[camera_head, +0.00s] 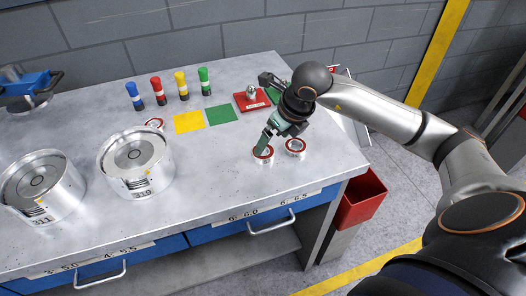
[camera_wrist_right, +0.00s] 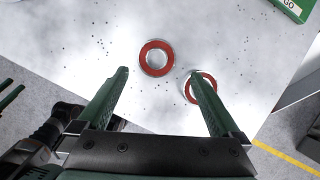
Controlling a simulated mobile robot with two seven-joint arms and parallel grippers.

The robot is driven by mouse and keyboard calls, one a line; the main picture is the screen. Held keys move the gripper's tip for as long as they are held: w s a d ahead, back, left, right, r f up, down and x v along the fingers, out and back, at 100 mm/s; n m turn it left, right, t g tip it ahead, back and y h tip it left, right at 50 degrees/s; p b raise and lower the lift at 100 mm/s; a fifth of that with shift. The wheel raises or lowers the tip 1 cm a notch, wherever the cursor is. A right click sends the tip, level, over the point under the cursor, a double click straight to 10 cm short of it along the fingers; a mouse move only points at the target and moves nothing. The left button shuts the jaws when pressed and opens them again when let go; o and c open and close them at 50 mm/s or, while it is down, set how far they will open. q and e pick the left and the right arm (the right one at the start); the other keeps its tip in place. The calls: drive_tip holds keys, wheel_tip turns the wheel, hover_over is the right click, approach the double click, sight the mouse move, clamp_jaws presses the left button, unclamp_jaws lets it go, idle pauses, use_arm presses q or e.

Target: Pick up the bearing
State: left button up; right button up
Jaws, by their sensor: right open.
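Two ring bearings with red faces lie flat near the right end of the grey table, one bearing (camera_head: 263,158) below my right gripper's fingers and another bearing (camera_head: 296,146) just right of it. My right gripper (camera_head: 266,143) is open with nothing held, its green fingers pointing down. In the right wrist view, a bearing (camera_wrist_right: 157,74) sits in the gap between the fingertips (camera_wrist_right: 158,75), apart from both. The other bearing (camera_wrist_right: 208,82) is partly hidden behind the right finger. A third red ring (camera_head: 154,124) lies farther left, partly hidden by a metal drum.
Two metal drums (camera_head: 135,166) (camera_head: 40,187) stand on the table (camera_head: 215,180) at left. Behind are several coloured cylinders (camera_head: 181,86), yellow (camera_head: 188,123) and green (camera_head: 222,114) squares, and a red plate (camera_head: 244,106). A red bin (camera_head: 361,204) is beside the table.

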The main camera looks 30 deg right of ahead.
sight(262, 159)
drive_tip(key=x, duration=0.3)
drive_tip(key=p+x, duration=0.1)
drive_tip(key=shift+w+a+f, duration=0.1)
drive_tip(key=shift+w+a, duration=0.05)
drive_tip(key=shift+a, duration=0.2)
drive_tip(key=shift+w+f, duration=0.2)
drive_tip(key=shift+f, duration=0.3)
drive_tip(key=c, duration=1.5)
drive_tip(key=shift+r, duration=0.1)
drive_tip(key=shift+c, duration=0.3)
drive_tip(key=shift+r, duration=0.1)
